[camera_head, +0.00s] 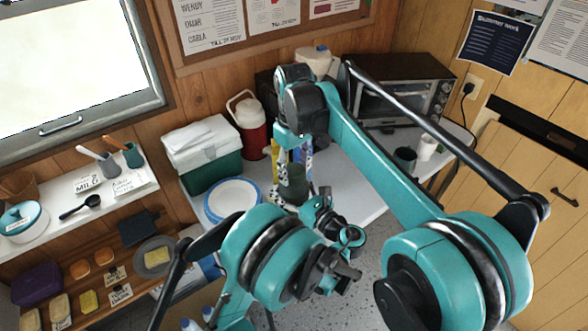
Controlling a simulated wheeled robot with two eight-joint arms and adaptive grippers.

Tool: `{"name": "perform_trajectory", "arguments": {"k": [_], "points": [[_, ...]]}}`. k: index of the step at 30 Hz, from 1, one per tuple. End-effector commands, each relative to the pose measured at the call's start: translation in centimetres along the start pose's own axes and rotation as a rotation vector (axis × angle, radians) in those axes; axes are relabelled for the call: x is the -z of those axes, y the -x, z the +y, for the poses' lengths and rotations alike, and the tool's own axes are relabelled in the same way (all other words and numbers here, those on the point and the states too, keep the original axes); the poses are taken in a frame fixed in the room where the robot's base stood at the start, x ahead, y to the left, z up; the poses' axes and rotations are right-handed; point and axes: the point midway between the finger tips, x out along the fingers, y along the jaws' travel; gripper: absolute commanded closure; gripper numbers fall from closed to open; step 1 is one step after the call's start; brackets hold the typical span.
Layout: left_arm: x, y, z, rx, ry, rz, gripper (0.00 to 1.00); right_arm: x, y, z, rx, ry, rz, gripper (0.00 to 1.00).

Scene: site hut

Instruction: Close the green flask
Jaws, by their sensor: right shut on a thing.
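The green flask (293,186) is a dark green cylinder on the grey table, near its front edge and right of the white plates. My right arm comes in from the right, and its gripper (293,168) points down over the flask. That gripper is shut on a dark green thing, which looks like the flask; I cannot tell body from cap. The flask's mouth is hidden by the gripper. My left gripper (337,222) seems to be the black and teal part just right of and below the flask. Its jaws are too hidden to judge.
A red jug (250,126) and a green cooler (212,172) stand at the back left. White plates with a blue rim (233,199) lie left of the flask. A toaster oven (408,95), a dark cup (405,158) and a white cup (427,147) are to the right.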

Motion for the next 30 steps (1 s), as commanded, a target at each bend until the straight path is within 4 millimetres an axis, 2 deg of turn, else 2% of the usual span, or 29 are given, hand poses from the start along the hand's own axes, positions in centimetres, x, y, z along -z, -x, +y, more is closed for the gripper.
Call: {"name": "perform_trajectory", "arguments": {"k": [3,12,15,20,21,22,23,30], "points": [[-0.01,0.03,0.00,0.000,0.000,0.000,1.00,0.04,-0.05,0.02,0.000,-0.283,0.001,0.89],[-0.01,0.04,0.00,0.000,0.000,0.000,1.00,0.05,-0.09,0.03,0.000,-0.992,0.001,0.89],[-0.01,0.04,0.00,0.000,0.000,0.000,1.00,0.05,-0.10,0.03,0.000,-1.158,0.001,0.89],[-0.01,0.04,0.00,0.000,0.000,0.000,1.00,0.06,-0.10,0.03,0.000,-1.157,0.002,0.89],[-0.01,0.04,0.01,0.000,0.000,0.000,1.00,0.06,-0.10,0.03,0.000,-1.156,0.002,0.44],[-0.01,0.04,0.01,0.000,0.000,0.000,1.00,0.05,-0.10,0.03,0.000,-1.156,0.002,0.36],[-0.01,0.04,0.00,0.000,0.000,0.000,1.00,0.05,-0.10,0.02,0.000,-1.156,0.002,0.31],[0.00,0.03,0.00,0.000,0.000,0.000,1.00,0.02,-0.09,0.01,0.000,-1.155,0.001,0.31]]}}
